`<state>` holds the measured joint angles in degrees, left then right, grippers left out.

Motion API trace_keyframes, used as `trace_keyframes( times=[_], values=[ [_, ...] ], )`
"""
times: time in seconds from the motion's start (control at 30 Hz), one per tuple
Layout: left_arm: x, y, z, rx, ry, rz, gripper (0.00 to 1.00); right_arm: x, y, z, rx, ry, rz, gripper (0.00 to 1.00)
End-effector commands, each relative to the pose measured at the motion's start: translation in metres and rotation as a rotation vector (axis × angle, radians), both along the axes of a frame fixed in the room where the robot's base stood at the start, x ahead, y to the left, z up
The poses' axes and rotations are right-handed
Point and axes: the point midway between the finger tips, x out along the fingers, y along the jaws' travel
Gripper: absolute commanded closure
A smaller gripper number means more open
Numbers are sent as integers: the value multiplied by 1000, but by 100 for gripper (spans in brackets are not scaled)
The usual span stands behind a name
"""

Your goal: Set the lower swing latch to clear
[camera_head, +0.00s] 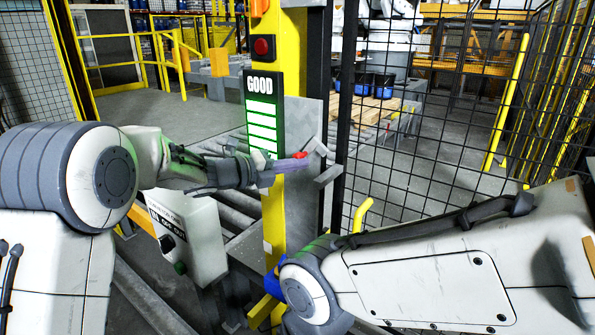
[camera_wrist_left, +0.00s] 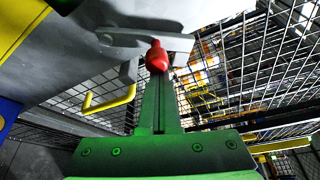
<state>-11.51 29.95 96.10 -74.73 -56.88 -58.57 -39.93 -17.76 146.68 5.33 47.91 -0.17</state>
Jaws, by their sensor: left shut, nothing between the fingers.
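A swing latch shows as a light grey lever (camera_head: 317,147) with a red tip (camera_head: 300,155), on the edge of a grey plate (camera_head: 303,115) beside the yellow post. I cannot tell from its looks whether it is the lower one. My left gripper (camera_head: 303,163) is shut and empty, its fingertips at the red tip. In the left wrist view the shut fingers (camera_wrist_left: 158,75) point at the red knob (camera_wrist_left: 157,56) on the grey lever (camera_wrist_left: 125,38). They look close to it or touching; I cannot tell which. My right gripper is out of view; only its arm shows.
A yellow post (camera_head: 273,215) carries a lit "GOOD" display (camera_head: 263,113) and a red button (camera_head: 264,47). A grey block (camera_head: 328,176) sits below the lever. A white control box (camera_head: 188,237) stands left, near rollers. Black mesh fence (camera_head: 430,140) and a yellow handle (camera_head: 361,214) are to the right.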

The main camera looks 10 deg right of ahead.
Motion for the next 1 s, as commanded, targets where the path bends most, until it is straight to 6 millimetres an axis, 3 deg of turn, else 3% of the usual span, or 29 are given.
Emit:
trace_keyframes(
  times=[0.77, 1.0],
  values=[
    [4, 4, 2, -48, 51, 5, 100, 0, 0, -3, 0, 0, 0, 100],
    [-7, -12, -9, -48, 49, -3, 100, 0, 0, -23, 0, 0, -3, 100]
  ],
)
